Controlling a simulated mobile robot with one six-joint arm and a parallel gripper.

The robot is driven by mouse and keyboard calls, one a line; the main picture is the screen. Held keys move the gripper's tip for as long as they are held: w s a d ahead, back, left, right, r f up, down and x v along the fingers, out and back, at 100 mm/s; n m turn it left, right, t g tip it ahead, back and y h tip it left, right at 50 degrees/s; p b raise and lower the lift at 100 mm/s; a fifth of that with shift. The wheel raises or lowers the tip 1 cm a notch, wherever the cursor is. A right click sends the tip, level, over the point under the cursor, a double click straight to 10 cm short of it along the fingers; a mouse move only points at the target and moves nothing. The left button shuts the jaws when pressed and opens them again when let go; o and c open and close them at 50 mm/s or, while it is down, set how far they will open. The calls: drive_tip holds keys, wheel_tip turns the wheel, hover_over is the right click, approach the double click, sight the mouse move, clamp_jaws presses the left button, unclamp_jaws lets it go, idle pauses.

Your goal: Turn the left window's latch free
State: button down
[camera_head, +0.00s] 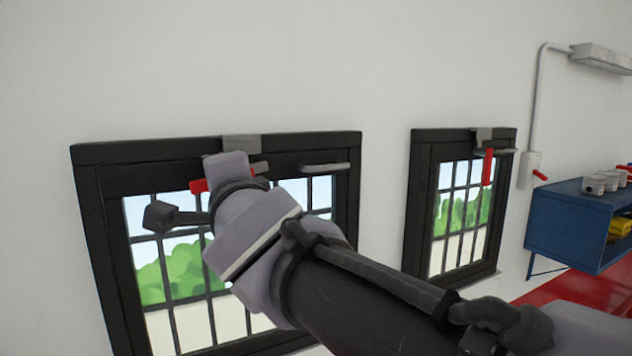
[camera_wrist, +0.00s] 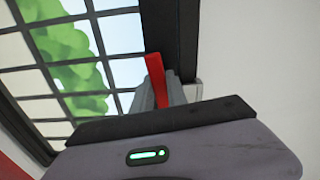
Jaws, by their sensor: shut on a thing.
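The left window (camera_head: 90,156) has a black frame and bars, with a grey latch plate (camera_head: 241,143) at its top. Its red latch handle (camera_head: 198,185) lies about level, sticking out to the left of my gripper (camera_head: 228,172). My wrist hides the middle of the handle in the head view. In the wrist view the red handle (camera_wrist: 154,65) runs between the grey fingers of my gripper (camera_wrist: 162,88), which are shut on it.
A grey bar handle (camera_head: 325,167) is on the left window's upper right. The right window (camera_head: 418,200) has a red latch handle (camera_head: 488,167) hanging straight down. A blue wall cabinet (camera_head: 560,222) with cups on top is at the right. Bare white wall lies between the windows.

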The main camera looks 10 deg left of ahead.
drive_tip(key=shift+r+m, duration=0.35)
drive_tip(key=shift+m, duration=0.45)
drive_tip(key=shift+r, duration=0.1)
drive_tip(key=c, duration=1.3)
unclamp_jaws()
